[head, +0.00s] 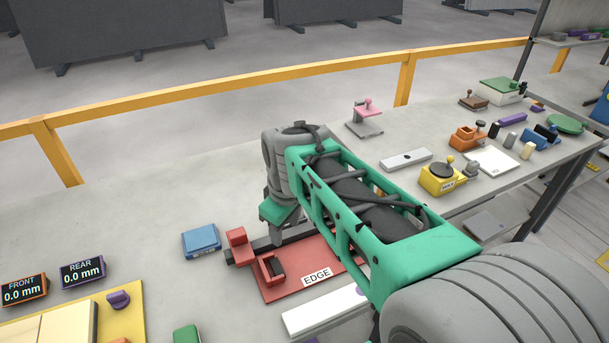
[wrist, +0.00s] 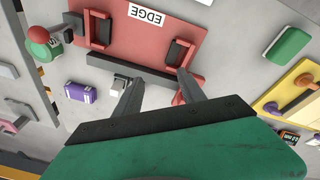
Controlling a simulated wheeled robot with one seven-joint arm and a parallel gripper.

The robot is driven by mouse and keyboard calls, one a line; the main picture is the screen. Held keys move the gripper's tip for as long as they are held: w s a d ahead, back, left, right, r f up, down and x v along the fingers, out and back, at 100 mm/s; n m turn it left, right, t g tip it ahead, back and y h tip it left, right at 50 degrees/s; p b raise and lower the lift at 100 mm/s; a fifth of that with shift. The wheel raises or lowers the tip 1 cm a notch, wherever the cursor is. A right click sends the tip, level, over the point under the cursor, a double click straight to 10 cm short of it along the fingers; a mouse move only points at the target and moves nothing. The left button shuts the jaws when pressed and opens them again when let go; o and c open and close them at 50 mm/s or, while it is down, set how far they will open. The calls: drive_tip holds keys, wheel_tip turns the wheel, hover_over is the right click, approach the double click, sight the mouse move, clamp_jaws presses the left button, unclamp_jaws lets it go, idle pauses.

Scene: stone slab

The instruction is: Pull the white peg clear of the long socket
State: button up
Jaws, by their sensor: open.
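My gripper (wrist: 160,78) is open in the wrist view, its two grey fingers apart over the dark bar of the red fixture marked EDGE (wrist: 145,35). Nothing shows gripped between them. A small white-topped block with a dark side (wrist: 121,83) lies beside the left finger and is partly hidden by it. I cannot tell whether it is the white peg. In the head view my gripper (head: 276,235) is low by the fixture (head: 285,285), largely hidden by my arm. A long pale block with a dark spot (head: 405,159) lies beyond my arm. I cannot clearly identify the long socket.
A blue box (head: 201,241) and two readouts, FRONT (head: 24,290) and REAR (head: 83,272), stand left. A purple block (wrist: 80,92) lies left of my fingers. A pink-handled clamp (head: 366,118) stands at the back. The back-left slab is clear; the right end is crowded.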

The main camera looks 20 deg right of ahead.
drive_tip(key=w+d+f+n+p, duration=0.1)
drive_tip(key=w+d+n, duration=0.2)
drive_tip(key=w+n, duration=0.1)
drive_tip(key=w+d+f+n+g+p, duration=0.1)
drive_tip(key=w+d+n, duration=0.2)
drive_tip(key=w, duration=0.2)
drive_tip(key=w+d+n+g+p, duration=0.1)
drive_tip(key=w+d+n, duration=0.2)
drive_tip(key=w+n, duration=0.1)
drive_tip(key=shift+w+d+f+n, duration=0.15)
drive_tip(key=shift+w+f+n, duration=0.15)
drive_tip(key=shift+w+f, duration=0.15)
wheel_tip(320, 180, down, 8)
drive_tip(key=shift+w+r+p, duration=0.1)
drive_tip(key=shift+r+p, duration=0.1)
drive_tip(key=shift+p, duration=0.55)
drive_tip(key=shift+c, duration=0.4)
clamp_jaws()
